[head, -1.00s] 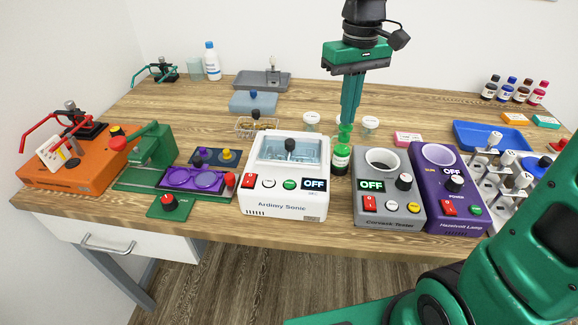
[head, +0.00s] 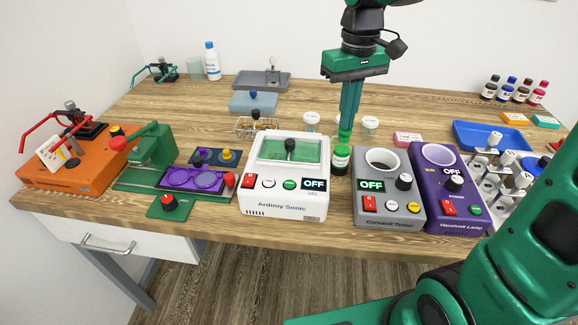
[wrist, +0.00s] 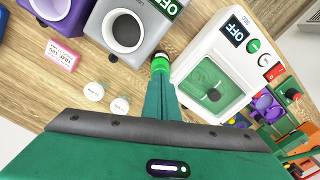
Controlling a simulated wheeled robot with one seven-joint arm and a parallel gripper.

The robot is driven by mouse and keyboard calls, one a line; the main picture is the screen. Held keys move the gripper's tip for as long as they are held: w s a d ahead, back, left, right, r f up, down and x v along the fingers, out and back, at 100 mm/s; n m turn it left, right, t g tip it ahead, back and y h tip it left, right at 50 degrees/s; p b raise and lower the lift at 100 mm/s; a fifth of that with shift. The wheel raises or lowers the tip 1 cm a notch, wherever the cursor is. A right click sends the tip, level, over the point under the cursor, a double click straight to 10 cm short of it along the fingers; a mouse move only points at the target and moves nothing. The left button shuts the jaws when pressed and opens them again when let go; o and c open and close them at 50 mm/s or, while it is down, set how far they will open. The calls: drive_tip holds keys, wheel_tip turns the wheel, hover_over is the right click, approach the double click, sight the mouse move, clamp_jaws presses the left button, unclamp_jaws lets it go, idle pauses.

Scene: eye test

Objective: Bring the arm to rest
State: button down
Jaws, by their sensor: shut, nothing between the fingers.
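My gripper (head: 344,136) is upright above the middle of the bench, its long green fingers together and empty. Its tips are at the top of a small green-capped bottle (head: 341,160) with a pale label. I cannot tell whether they touch it. In the wrist view the shut fingers (wrist: 161,80) point at the bench beside a white machine. My green arm also fills the lower right of the head view.
The white machine (head: 283,205) with a greenish window stands just left of the bottle. A grey tester (head: 375,205) and a purple lamp unit (head: 440,210) stand right. Several lidded jars lie behind. An orange device (head: 75,175) is far left; a blue tray (head: 480,135) is right.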

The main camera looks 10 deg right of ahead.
drive_tip(key=shift+r, duration=1)
wheel_tip(320, 180, up, 6)
idle(0.6)
drive_tip(key=shift+s, duration=0.1)
idle(0.3)
